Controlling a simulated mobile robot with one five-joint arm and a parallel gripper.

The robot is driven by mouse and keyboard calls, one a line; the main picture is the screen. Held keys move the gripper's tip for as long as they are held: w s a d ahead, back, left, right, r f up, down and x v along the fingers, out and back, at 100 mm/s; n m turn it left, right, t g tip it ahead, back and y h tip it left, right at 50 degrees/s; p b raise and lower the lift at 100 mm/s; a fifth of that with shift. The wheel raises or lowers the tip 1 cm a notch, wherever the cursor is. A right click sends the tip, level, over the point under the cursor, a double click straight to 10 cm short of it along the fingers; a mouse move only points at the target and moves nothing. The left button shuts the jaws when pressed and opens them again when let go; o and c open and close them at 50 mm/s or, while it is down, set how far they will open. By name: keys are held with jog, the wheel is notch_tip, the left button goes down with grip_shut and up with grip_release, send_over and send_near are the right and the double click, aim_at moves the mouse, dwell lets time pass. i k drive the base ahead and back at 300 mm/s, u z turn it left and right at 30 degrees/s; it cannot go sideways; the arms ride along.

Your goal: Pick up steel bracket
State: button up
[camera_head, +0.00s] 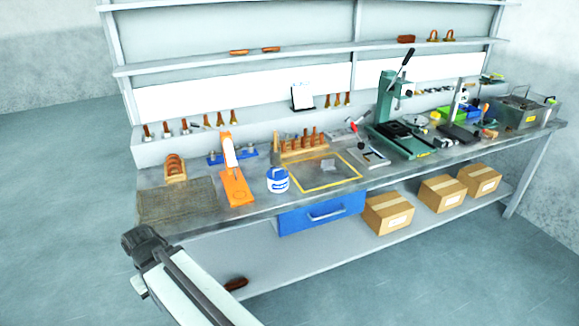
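A small grey piece that looks like the steel bracket (328,165) lies on the workbench inside a yellow-outlined square (305,187). It is small in this view, so its exact shape is hard to tell. My arm reaches up from the bottom of the picture. Its dark end, with my gripper (143,242), is in front of the bench's left end, apart from the bracket and well to its left. The fingers are not clear enough to show whether they are open or shut.
A blue-and-white tin (278,180) and an orange-based tool (236,187) stand left of the square. A wooden rack (296,147) with brown-handled tools stands behind it. A green press (393,112) stands to the right. A mesh mat (178,203) covers the bench's left end.

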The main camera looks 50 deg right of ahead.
aim_at(324, 166)
jog(key=u, duration=0.2)
jog(key=i, duration=1)
jog(key=z, duration=0.1)
